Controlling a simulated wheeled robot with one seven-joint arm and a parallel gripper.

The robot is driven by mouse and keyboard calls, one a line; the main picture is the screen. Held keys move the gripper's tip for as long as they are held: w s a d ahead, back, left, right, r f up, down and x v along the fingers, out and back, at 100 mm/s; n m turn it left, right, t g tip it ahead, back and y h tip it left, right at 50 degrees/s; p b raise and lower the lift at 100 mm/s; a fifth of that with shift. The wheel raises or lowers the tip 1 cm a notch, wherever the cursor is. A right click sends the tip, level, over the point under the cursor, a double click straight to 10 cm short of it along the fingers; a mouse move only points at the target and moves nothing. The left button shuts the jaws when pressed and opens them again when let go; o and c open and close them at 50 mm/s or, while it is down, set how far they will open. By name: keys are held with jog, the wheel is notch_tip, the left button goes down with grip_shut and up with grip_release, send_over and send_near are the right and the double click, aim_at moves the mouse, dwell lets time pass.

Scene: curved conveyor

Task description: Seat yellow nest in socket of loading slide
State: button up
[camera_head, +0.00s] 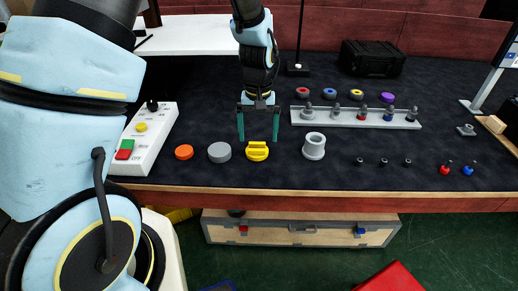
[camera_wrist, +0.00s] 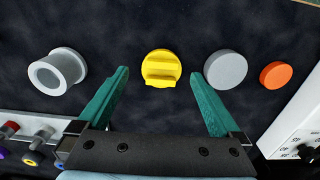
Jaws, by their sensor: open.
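The yellow nest (camera_head: 257,151), a round yellow piece with a raised bar across its top, lies on the dark table top near the front edge. My gripper (camera_head: 258,137) is open and empty, with its two green fingers pointing down just behind and above the nest. In the wrist view the yellow nest (camera_wrist: 161,68) shows between and slightly beyond the fingertips, touching neither. I cannot tell which piece is the loading slide; no socket is clearly visible.
A grey disc (camera_head: 219,152) and an orange disc (camera_head: 184,152) lie left of the nest. A grey flanged cylinder (camera_head: 314,146) stands to its right. A grey rack (camera_head: 356,117) with several pegs is behind. A button box (camera_head: 143,138) stands at left.

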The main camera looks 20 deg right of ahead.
aim_at(257, 150)
jog(key=shift+w+a+f+p, duration=0.1)
jog(key=shift+f+p, duration=0.35)
jog(key=shift+f, duration=1)
jog(key=shift+w+a+f+p, duration=0.1)
jog(key=shift+f+p, duration=0.3)
jog(key=shift+f, duration=1)
jog(key=c, duration=1.2)
